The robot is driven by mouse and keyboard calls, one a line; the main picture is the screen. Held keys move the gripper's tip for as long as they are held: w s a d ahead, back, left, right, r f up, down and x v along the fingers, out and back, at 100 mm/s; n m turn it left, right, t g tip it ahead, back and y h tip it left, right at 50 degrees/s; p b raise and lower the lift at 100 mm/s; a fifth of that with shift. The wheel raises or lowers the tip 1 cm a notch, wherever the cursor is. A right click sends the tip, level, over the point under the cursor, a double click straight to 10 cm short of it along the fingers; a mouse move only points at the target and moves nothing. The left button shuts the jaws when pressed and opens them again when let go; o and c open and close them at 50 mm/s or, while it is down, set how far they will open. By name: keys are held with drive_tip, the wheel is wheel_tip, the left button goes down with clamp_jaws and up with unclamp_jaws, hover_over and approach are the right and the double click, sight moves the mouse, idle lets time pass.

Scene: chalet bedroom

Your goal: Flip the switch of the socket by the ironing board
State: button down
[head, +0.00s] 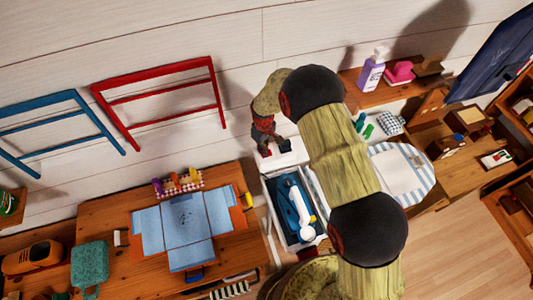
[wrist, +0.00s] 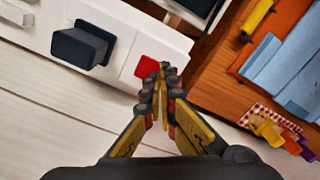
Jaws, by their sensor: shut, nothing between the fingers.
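A white socket block (wrist: 122,49) shows in the wrist view, with a dark grey plug (wrist: 80,47) standing in it and a red switch (wrist: 147,67) near its end. My gripper (wrist: 161,70) is shut and empty. Its fingertips overlap the right edge of the red switch; I cannot tell whether they touch it. In the head view my gripper (head: 265,151) points down by the wall, and my arm hides much of the socket. The blue-and-white striped ironing board (head: 424,176) stands right of my arm. The switch is not discernible in the head view.
A wooden table (head: 112,262) with blue cloth (head: 185,218) stands left of the socket. An open white drawer box (head: 271,207) holds blue and white items. A shelf with a purple bottle (head: 372,73) is at right.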

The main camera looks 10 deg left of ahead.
drive_tip(key=shift+r+p, duration=1.05)
drive_tip(key=shift+r, duration=2.15)
drive_tip(key=shift+s+m, duration=0.1)
drive_tip(key=shift+m, duration=0.2)
drive_tip(key=s+d+r+m+t+b, duration=0.2)
drive_tip(key=s+d+r+b, duration=0.4)
drive_tip(key=s+d, duration=0.3)
drive_tip(key=s+d+r+m+t+b, duration=0.1)
drive_tip(key=s+d+r+m+b, duration=0.4)
drive_tip(key=s+d, duration=0.5)
drive_tip(key=s+d+r+m+t+b, duration=0.2)
drive_tip(key=s+d+r+m+b, duration=0.1)
drive_tip(key=s+d+r+b, duration=0.5)
drive_tip(key=s+d+r, duration=0.1)
drive_tip(key=s, duration=0.1)
drive_tip(key=shift+s+d+r+m+t+b, duration=0.25)
drive_tip(key=shift+s+d+m+t+b, duration=0.05)
drive_tip(key=shift+d, duration=0.05)
